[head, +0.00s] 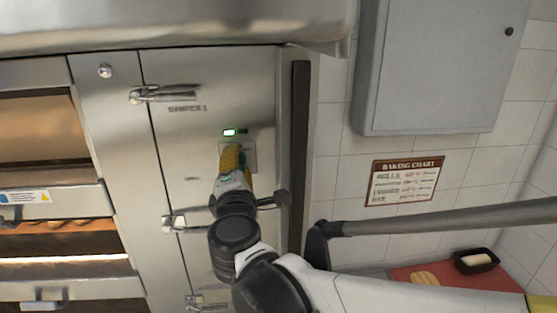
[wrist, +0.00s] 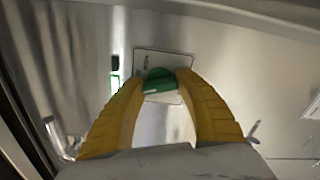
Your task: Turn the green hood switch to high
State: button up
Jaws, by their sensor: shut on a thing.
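The green hood switch (wrist: 160,82) is a small round knob on a pale square plate (wrist: 178,58) on the steel oven front. In the wrist view the yellow fingers of my gripper (wrist: 162,84) are shut on the knob, one on each side. In the head view my gripper (head: 234,160) reaches the plate (head: 250,155) and mostly hides the knob. The plate's markings are too small to read, so I cannot tell the knob's setting.
A damper handle (head: 165,94) is at upper left of the switch. A dark vertical strip (head: 299,150) runs to its right. A grey wall cabinet (head: 440,65) and a baking chart (head: 404,180) are farther right. A red board (head: 450,274) holds bread at lower right.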

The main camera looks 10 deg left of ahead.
jog(key=m+b, duration=0.2)
jog(key=m, duration=0.4)
jog(key=shift+b, duration=0.35)
jog(key=m+b, duration=0.1)
jog(key=m, duration=0.5)
jog(key=shift+m+b, duration=0.3)
jog(key=shift+b, duration=0.1)
jog(key=o, duration=1.2)
jog(key=shift+w, duration=0.1)
jog(key=v, duration=1.2)
